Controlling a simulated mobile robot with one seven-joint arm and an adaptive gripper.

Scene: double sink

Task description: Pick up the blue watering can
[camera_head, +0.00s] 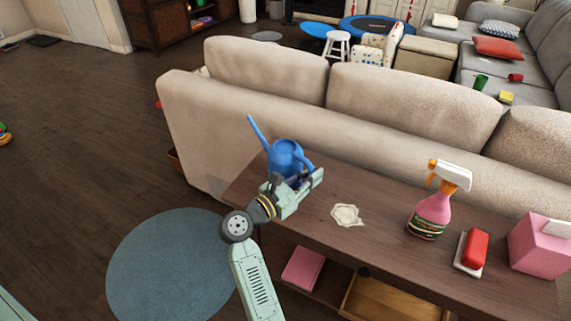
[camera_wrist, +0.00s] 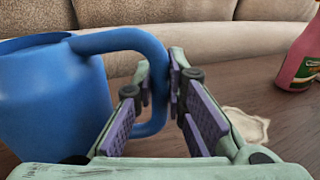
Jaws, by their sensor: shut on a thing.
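The blue watering can (camera_head: 286,157) is at the left end of the dark wooden console table, its spout pointing up and left in the head view. In the wrist view its body (camera_wrist: 50,100) fills the left side, and its curved handle runs between my fingers. My gripper (camera_head: 292,186) is shut on that handle; in the wrist view the purple finger pads (camera_wrist: 160,105) stand on either side of it. The can looks upright. Its base is hidden by my gripper, so I cannot tell whether it touches the table.
A crumpled cream cloth (camera_head: 346,215) lies on the console table (camera_head: 385,205) to the right. A pink spray bottle (camera_head: 432,213), a red and white brush-like item (camera_head: 471,251) and a pink tissue box (camera_head: 541,246) are farther right. A beige sofa (camera_head: 300,100) stands close behind the table.

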